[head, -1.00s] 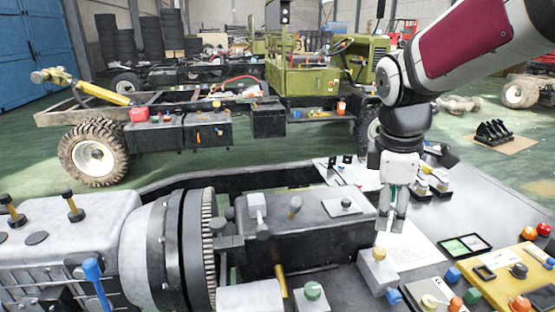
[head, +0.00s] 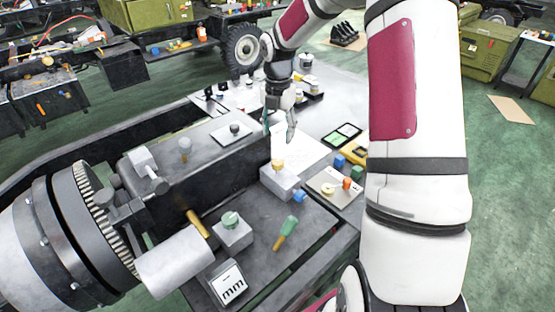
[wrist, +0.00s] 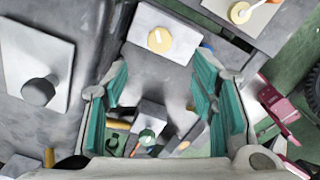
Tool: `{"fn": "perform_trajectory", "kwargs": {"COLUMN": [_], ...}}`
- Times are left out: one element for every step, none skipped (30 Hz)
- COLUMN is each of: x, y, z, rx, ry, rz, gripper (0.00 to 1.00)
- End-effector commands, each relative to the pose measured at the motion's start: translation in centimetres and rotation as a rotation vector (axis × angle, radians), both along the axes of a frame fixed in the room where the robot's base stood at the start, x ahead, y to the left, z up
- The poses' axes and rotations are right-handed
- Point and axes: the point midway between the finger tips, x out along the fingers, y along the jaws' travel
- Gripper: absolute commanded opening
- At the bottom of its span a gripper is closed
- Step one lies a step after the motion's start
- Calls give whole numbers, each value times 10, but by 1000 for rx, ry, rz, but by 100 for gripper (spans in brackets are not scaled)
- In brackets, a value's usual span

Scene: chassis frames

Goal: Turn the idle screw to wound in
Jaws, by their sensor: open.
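No label marks the idle screw, so I cannot tell which knob it is. A yellow knob (head: 278,164) sits on a pale grey block (head: 283,184); it also shows at the top of the wrist view (wrist: 158,40). A green knob (head: 230,220) sits on another grey block, nearer; the wrist view shows it (wrist: 147,137) low between the fingers. My gripper (head: 280,130) is open and empty, pointing down, above and just behind the yellow knob in the head view. Its teal finger pads (wrist: 160,75) stand wide apart, touching nothing that I can see.
A green-handled tool (head: 286,232) lies on the dark tray, beside an "mm" display (head: 228,284). A large toothed ring (head: 100,215) is at left. A dark plate knob (wrist: 40,90) is left in the wrist view.

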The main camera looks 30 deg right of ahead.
Motion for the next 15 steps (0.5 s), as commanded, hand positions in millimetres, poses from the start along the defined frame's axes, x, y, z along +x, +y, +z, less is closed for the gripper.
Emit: {"fn": "perform_trajectory", "kwargs": {"x": [-1, -1, -1, -1, -1, -1, -1, -1, -1, -1, -1, -1, -1, -1, -1], "y": [1, 0, 1, 1, 1, 1, 1, 1, 1, 1, 1, 1, 1, 1, 1], "z": [-11, -17, -24, -31, -37, -45, -51, -57, -64, -70, -75, -82, -87, -91, -97], "rx": [1, 1, 1, 2, 2, 1, 1, 1, 1, 1, 1, 1, 0, 1, 1], "ry": [3, 5, 3, 4, 5, 5, 5, 4, 5, 3, 3, 3, 3, 3, 3], "rz": [0, 0, 0, 1, 1, 1, 0, 0, 0, -1, -1, -1, -1, -1, 0], "gripper": [52, 52, 52, 52, 52, 52, 52, 52, 52, 52, 52, 52, 52, 52, 52]}}
